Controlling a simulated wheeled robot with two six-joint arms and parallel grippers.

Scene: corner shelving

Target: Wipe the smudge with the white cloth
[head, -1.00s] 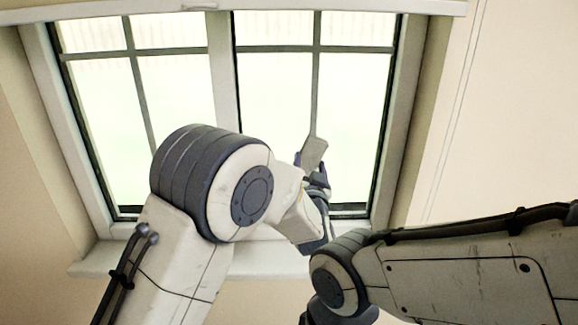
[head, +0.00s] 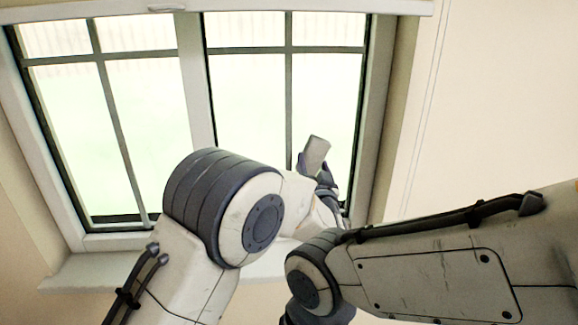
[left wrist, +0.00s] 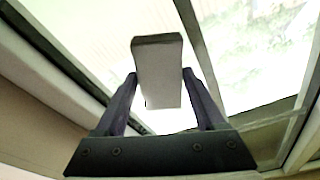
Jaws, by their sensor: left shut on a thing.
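My left gripper (head: 316,170) is shut on the white cloth (head: 315,152), which looks like a small pale grey-white folded pad. In the head view the cloth stands up from the fingers in front of the lower part of the right window pane. In the left wrist view the cloth (left wrist: 158,65) sits upright between the two dark fingers of the left gripper (left wrist: 160,78), with the window behind it. I cannot tell whether the cloth touches the glass. I cannot make out a smudge in either view. My right gripper is out of view; only the right arm shows.
The window (head: 248,105) has two paned halves with dark bars and a pale frame. A sill (head: 80,272) runs below it. A plain cream wall (head: 480,110) lies to the right. My two arms are close together at the lower middle.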

